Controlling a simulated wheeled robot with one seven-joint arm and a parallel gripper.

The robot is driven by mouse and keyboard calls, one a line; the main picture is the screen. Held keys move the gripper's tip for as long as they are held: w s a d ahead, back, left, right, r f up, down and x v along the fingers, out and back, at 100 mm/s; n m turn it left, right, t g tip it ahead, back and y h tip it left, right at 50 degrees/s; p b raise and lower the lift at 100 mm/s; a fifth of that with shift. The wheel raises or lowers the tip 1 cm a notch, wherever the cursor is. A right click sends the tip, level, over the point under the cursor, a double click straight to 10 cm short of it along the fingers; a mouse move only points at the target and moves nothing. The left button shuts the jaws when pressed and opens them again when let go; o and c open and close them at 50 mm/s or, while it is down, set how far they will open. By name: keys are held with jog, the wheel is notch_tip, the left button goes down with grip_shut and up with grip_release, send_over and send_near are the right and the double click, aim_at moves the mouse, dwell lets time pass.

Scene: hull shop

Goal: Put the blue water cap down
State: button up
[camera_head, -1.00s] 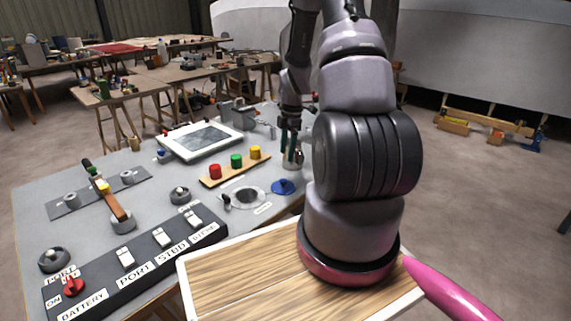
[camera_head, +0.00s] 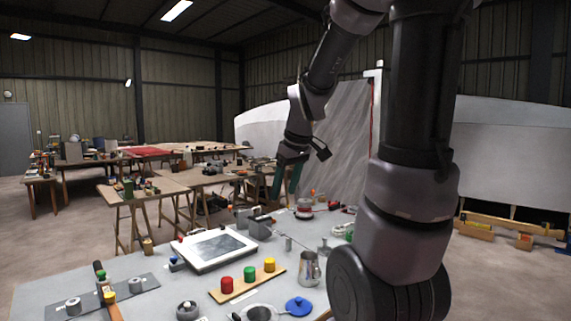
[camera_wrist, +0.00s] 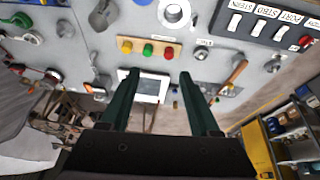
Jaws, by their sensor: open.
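The blue water cap (camera_head: 299,306) lies on the grey table (camera_head: 150,268), right beside a round white-rimmed opening (camera_head: 262,313). In the wrist view the cap (camera_wrist: 142,2) shows only as a sliver at the top edge, next to the opening's white ring (camera_wrist: 174,12). My gripper (camera_head: 285,192) is raised well above the table, apart from the cap. Its dark green fingers are spread with nothing between them in the wrist view (camera_wrist: 158,78).
A wooden strip with red, green and yellow caps (camera_head: 248,284) lies left of the cap. A metal mug (camera_head: 310,268) stands behind it. A white-framed panel (camera_head: 214,250) and a grey can (camera_head: 260,226) stand farther back.

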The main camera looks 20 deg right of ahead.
jog(key=s+a+r+m+t+y, duration=0.1)
jog(key=s+a+r+m+t, duration=0.1)
jog(key=s+a+r+m, duration=0.3)
jog(key=s+r+m, duration=0.3)
jog(key=s, duration=0.4)
jog(key=shift+r+m+t, duration=0.25)
jog(key=shift+m+t, duration=0.05)
jog(key=shift+t, duration=0.1)
